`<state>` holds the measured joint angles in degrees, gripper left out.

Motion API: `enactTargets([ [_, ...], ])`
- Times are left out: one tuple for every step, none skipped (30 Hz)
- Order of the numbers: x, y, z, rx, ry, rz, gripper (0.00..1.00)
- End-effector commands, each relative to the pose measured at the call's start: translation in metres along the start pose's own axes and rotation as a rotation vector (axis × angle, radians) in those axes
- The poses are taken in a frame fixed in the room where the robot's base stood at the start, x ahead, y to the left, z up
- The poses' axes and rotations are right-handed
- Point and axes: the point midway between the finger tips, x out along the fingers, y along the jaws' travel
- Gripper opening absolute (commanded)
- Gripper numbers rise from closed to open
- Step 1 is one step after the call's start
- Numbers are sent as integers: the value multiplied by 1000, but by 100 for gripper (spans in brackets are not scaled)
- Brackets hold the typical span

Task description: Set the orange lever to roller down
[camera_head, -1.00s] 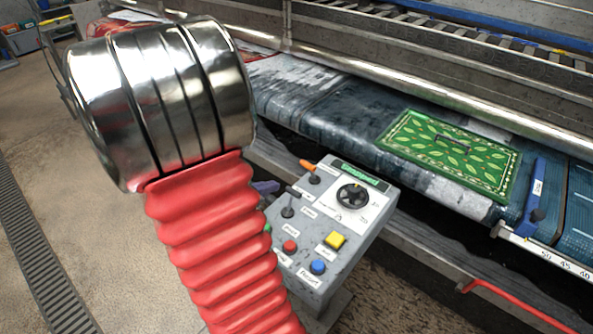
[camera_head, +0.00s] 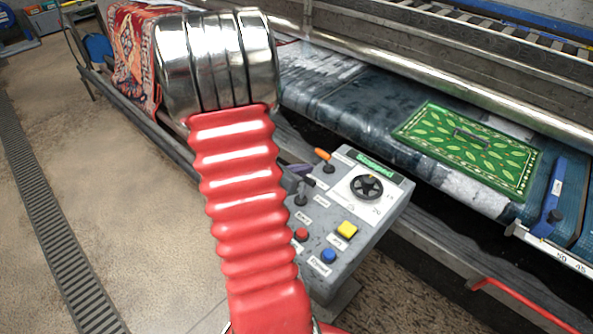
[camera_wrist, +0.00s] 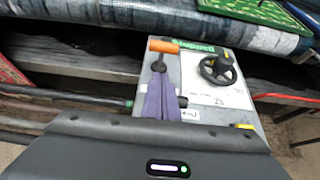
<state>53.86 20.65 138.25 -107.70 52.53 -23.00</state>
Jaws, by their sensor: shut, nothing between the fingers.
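The orange lever (camera_head: 323,155) stands at the far left corner of the grey control box, its orange handle tilted toward the left on a dark base. In the wrist view the orange handle (camera_wrist: 164,46) lies crosswise just beyond my fingertips. My gripper (camera_wrist: 161,78) has its purple fingers shut and empty, pointing toward the lever's stem; I cannot tell whether they touch it. In the head view my gripper (camera_head: 303,169) shows only partly beside my red arm, left of the lever. The lever's labels are too small to read.
The control box (camera_head: 385,225) also carries a black handwheel (camera_head: 366,187), a second dark lever (camera_head: 301,198), and yellow (camera_head: 347,229), red (camera_head: 301,234) and blue (camera_head: 328,255) buttons. A green rug (camera_head: 470,150) lies on the machine's bed behind. Open floor lies left.

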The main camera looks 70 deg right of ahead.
Motion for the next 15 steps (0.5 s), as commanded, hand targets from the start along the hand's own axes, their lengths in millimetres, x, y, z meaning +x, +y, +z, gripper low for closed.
enactTargets([
  [8,-2,-1,-1,2,-4,0],
  [10,-1,4,3,0,-2,0],
  [14,-1,9,4,0,-2,0],
  [16,-1,12,3,-1,-2,0],
  [19,-1,14,2,-1,-2,0],
  [22,-1,17,2,-1,-1,0],
  [24,-1,20,2,0,-1,0],
  [26,0,22,2,0,-1,0],
  [28,0,24,2,0,-1,0],
  [30,0,25,1,0,0,0],
  [30,0,26,0,0,0,0],
  [32,0,27,0,0,0,0],
  [32,0,28,0,0,0,0],
  [32,0,28,-1,0,0,0],
  [33,0,28,-1,0,0,0],
])
